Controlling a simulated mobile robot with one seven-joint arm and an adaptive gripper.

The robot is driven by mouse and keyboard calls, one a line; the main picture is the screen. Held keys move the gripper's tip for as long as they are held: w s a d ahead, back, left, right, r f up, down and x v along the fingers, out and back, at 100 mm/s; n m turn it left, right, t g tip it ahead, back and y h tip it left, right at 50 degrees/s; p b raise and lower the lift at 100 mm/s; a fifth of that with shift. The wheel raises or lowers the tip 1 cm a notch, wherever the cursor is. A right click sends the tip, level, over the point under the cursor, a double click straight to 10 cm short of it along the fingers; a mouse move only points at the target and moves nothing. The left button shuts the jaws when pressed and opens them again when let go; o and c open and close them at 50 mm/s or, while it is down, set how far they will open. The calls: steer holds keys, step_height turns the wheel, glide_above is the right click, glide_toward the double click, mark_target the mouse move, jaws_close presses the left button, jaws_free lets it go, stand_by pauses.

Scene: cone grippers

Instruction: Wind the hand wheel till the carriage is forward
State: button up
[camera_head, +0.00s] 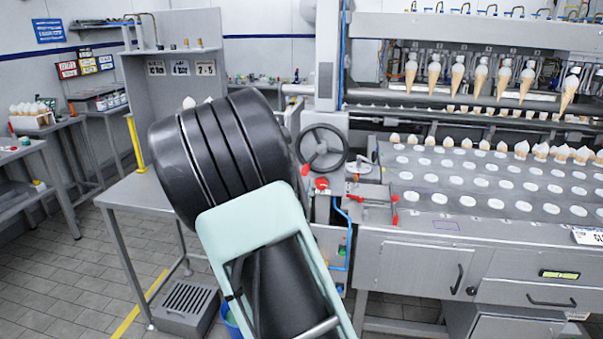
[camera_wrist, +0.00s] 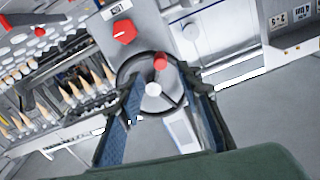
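The dark hand wheel (camera_head: 321,149) is on the machine's left end, just right of my arm in the head view. In the wrist view the hand wheel (camera_wrist: 153,89) lies ahead, with a pale hub and a red knob (camera_wrist: 160,62) near its rim. My gripper (camera_wrist: 165,88) is open, its fingers spread either side of the wheel's middle in the picture. I cannot tell whether they touch it. My arm hides the gripper in the head view. A row of hanging cones (camera_head: 482,76) is at the machine's upper right; I cannot tell which part is the carriage.
A red switch (camera_wrist: 124,32) is close to the wheel; the red switch (camera_head: 321,184) shows below it in the head view. A red-handled clamp (camera_head: 372,198) is right of it. A tray with white-topped holes (camera_head: 470,185) fills the right. A steel table (camera_head: 140,195) stands left.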

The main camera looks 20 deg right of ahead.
mark_target(304, 174)
steer(key=p+x, duration=0.1)
steer(key=x, duration=0.5)
steer(key=shift+w+d, duration=0.2)
steer(key=shift+w, duration=0.1)
jaws_close()
